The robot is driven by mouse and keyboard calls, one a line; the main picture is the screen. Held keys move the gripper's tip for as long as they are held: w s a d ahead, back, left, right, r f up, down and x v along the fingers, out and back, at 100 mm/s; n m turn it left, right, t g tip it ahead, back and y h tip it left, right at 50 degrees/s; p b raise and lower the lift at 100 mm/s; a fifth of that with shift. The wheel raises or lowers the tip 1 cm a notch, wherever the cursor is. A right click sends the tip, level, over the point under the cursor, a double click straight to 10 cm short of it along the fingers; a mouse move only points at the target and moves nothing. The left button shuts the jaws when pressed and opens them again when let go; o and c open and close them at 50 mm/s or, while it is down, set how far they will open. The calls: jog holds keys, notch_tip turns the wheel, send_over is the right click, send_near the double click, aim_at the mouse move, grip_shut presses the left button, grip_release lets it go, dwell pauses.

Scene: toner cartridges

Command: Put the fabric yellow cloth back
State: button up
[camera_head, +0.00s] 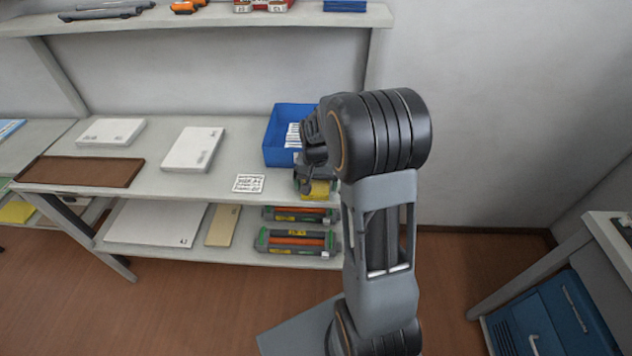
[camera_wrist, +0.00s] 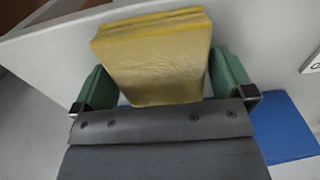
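The yellow cloth (camera_wrist: 155,60) is a folded, thick pad. In the wrist view it sits between the two green fingertips of my gripper (camera_wrist: 163,88), which touch it on both sides. In the head view the cloth (camera_head: 321,189) shows just below my gripper (camera_head: 316,178), near the right front end of the white tabletop. My arm hides part of the gripper there. I cannot tell if the cloth touches the tabletop.
A blue bin (camera_head: 271,151) with white items stands behind my gripper. A white label card (camera_head: 249,183), two white boxes and a brown mat (camera_head: 82,172) lie to the left. Toner cartridges (camera_head: 296,243) lie on the shelf below. Another yellow item (camera_head: 17,211) is low at far left.

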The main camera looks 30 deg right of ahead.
aim_at(316, 181)
notch_tip(316, 181, up, 11)
jog(key=p, duration=0.1)
jog(key=s+a+n+t, duration=0.1)
jog(key=s+a+n, duration=0.2)
jog(key=s, duration=0.4)
jog(key=s+a+r+n+t, duration=0.1)
jog(key=s+a+n+t, duration=0.1)
jog(key=s+a, duration=0.4)
jog(key=s, duration=0.2)
jog(key=shift+s+a+r+n, duration=0.15)
jog(key=shift+s+n, duration=0.15)
jog(key=shift+n, duration=0.1)
